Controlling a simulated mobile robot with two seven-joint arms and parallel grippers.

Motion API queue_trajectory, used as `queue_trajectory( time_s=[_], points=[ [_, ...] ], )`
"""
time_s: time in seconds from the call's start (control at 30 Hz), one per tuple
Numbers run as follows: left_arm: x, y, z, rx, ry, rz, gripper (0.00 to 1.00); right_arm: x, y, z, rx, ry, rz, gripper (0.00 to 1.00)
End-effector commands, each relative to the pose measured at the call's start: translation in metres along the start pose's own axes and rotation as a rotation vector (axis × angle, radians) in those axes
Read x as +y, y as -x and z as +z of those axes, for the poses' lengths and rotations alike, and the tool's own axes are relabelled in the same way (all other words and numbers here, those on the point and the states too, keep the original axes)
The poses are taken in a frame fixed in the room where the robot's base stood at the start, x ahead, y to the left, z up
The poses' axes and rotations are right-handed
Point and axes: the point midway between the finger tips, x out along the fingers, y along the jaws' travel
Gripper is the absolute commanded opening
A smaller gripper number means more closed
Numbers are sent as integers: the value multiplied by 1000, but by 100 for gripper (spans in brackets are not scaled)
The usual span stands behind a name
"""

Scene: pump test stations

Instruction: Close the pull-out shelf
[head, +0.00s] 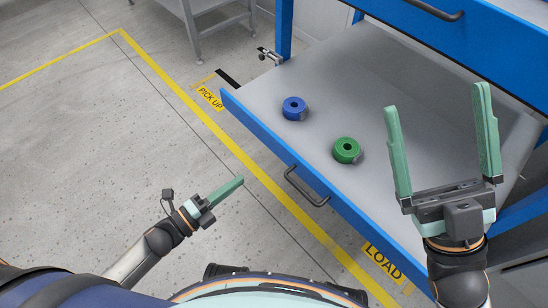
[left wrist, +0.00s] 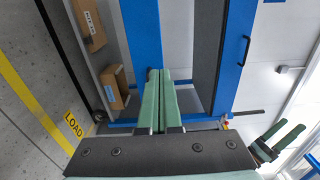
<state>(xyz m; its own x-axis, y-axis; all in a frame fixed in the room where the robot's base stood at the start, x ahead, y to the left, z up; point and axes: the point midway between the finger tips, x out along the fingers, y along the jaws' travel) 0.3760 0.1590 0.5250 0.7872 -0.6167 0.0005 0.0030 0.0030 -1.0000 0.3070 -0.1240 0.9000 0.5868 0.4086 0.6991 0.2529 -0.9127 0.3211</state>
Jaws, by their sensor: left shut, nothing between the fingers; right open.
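The pull-out shelf (head: 330,85) stands pulled out of the blue frame, with a grey top and a blue front edge. Its dark bar handle (head: 306,188) is on the front.
A blue drawer front with a dark handle (head: 435,8) is above the shelf. A grey table (head: 205,15) stands at the back left. Yellow lines and a PICK UP label (head: 210,97) mark the open floor. Cardboard boxes (left wrist: 88,25) show in the left wrist view.

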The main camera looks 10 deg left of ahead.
Motion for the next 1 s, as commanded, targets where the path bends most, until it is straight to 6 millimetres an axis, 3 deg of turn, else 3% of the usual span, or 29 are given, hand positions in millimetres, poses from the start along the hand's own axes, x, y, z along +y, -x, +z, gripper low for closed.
queue_trajectory(
  time_s=[0.4, 0.6, 1.0],
  points=[
    [0, -86, 0, 0, 2, -4, 0, -8, 14, 15, -8, -31, -3, 100],
    [0, -116, 0, -1, 2, -2, 0, -12, 19, 21, -13, -44, -5, 100],
    [-1, -130, 0, -2, 4, 1, 0, -13, 21, 23, -17, -44, -6, 100]
  ],
)
